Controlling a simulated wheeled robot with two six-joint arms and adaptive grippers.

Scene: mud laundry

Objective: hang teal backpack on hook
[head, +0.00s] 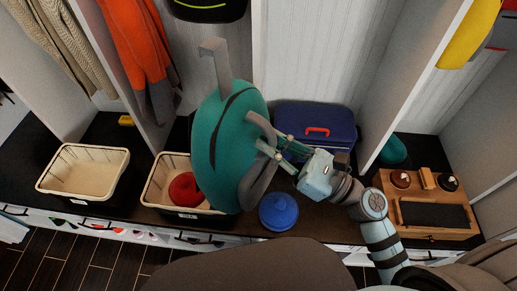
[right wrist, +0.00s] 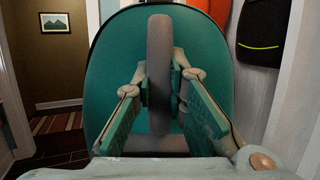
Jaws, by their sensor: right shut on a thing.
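The teal backpack (head: 219,140) hangs in the air, upright and slightly tilted, in front of the middle cubby in the head view. A grey loop (head: 218,65) stands up from its top. My right gripper (head: 268,145) is shut on a grey strap at the backpack's right side. In the right wrist view the gripper (right wrist: 161,88) has its fingers on either side of the upright grey strap (right wrist: 159,50), with the teal backpack (right wrist: 110,75) filling the view behind. I cannot make out a hook in either view. My left gripper is not in view.
A cream basket (head: 50,175) stands left; another basket (head: 152,190) holding a red hat (head: 184,188) is partly behind the backpack. A blue case (head: 330,118), a blue lidded pot (head: 278,211) and a wooden tray (head: 390,187) are on the bench. White dividers (head: 395,105) separate the cubbies.

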